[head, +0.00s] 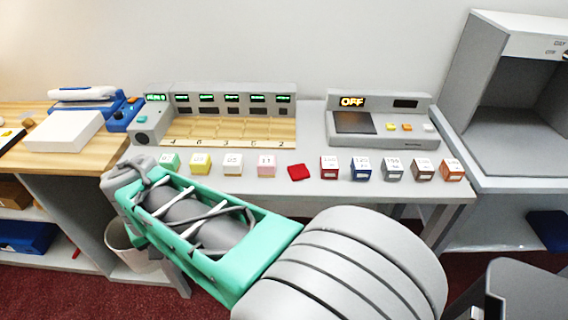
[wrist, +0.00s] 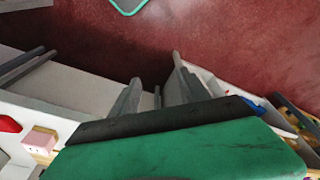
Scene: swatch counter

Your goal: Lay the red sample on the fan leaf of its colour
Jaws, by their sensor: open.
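The red sample (head: 299,172) is a small flat red piece lying on the grey counter near its front edge, in a gap in a row of small colour blocks. A red piece (wrist: 9,124) also shows at the left edge of the wrist view, beside a pink block (wrist: 40,141). No fan leaf can be clearly made out. My gripper (wrist: 155,88) is open and empty in the wrist view, with red floor and counter edges beyond its fingers. It is away from the red sample. In the head view my arm hides the fingers.
White-topped blocks stand either side of the sample, including pink (head: 266,165) and dark red (head: 329,168) ones. Behind are a slotted wooden rack (head: 232,131) with green displays and a grey device (head: 381,121) reading OFF. A grey booth (head: 510,130) stands right. A bin (head: 130,247) is below.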

